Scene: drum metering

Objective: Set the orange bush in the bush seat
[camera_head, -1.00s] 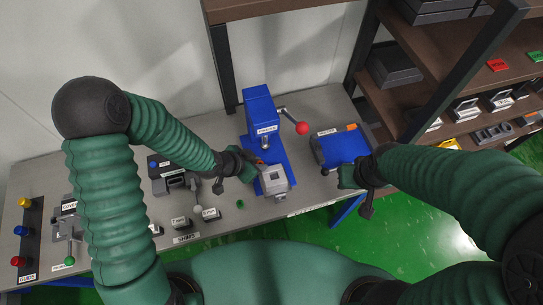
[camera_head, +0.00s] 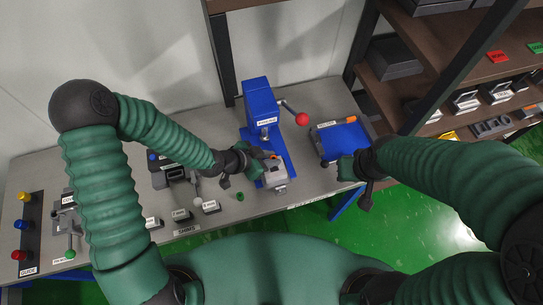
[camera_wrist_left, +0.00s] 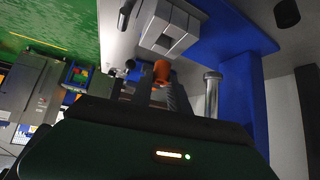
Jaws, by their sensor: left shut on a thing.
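The orange bush (camera_wrist_left: 161,71) is held upright between the fingertips of my left gripper (camera_wrist_left: 160,88) in the left wrist view. In the head view a bit of the orange bush (camera_head: 273,156) shows at the tip of my left gripper (camera_head: 262,160). A grey block (camera_head: 275,178), which looks like the bush seat, stands on the blue base of the press. The gripper partly covers it in the head view. In the wrist view the grey block (camera_wrist_left: 168,28) lies just beyond the bush, apart from it. My right gripper (camera_head: 350,168) is by the blue tray; its jaws are unclear.
The blue press (camera_head: 259,104) with a red-knobbed lever (camera_head: 302,119) rises behind the block. A blue tray (camera_head: 340,136) with an orange piece stands to the right. A small green part (camera_head: 240,196) and labelled shim blocks (camera_head: 196,212) lie at the front left.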

